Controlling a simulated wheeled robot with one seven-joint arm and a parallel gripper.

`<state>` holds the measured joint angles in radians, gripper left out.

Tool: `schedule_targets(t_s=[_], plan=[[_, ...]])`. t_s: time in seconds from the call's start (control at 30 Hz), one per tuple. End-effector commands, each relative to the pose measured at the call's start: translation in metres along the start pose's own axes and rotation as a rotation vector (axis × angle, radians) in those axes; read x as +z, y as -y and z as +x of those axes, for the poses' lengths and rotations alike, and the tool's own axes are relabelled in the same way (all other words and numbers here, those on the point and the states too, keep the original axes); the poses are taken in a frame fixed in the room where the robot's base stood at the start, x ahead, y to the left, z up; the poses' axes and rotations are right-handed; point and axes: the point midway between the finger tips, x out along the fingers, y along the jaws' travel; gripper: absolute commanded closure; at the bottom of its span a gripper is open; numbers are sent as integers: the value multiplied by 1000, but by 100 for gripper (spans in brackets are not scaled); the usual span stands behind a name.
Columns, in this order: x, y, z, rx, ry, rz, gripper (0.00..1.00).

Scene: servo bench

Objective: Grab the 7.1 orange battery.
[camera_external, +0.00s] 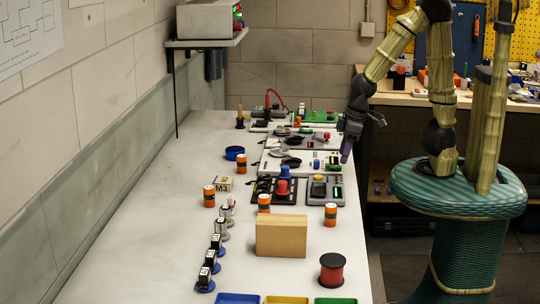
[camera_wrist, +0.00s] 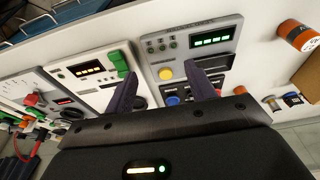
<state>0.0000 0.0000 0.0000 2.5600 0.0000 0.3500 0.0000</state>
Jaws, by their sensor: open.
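In the wrist view, one orange battery (camera_wrist: 295,35) is at the upper right edge and part of another (camera_wrist: 238,92) shows beside my fingers. My gripper (camera_external: 346,152) is open and empty at the bench's right edge, beside the instrument panels and apart from all the batteries. Its two fingers (camera_wrist: 162,92) point over a panel.
A tan block (camera_external: 281,236) stands between batteries. Panels with knobs and displays (camera_external: 325,190) fill the far right of the bench. Several black-topped pieces (camera_external: 211,262) line the left, and a red spool (camera_external: 332,270) stands in front. The bench's left side (camera_external: 130,220) is clear.

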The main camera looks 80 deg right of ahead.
Motion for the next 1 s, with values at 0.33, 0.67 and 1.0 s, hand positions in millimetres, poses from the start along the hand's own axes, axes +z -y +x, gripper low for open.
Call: schedule_targets(t_s=[0.33,0.67,1.0], plan=[[-10,0,-38,0,-8,0,45],[-23,0,-93,0,-5,0,45],[-38,-2,-88,12,6,-122,45]])
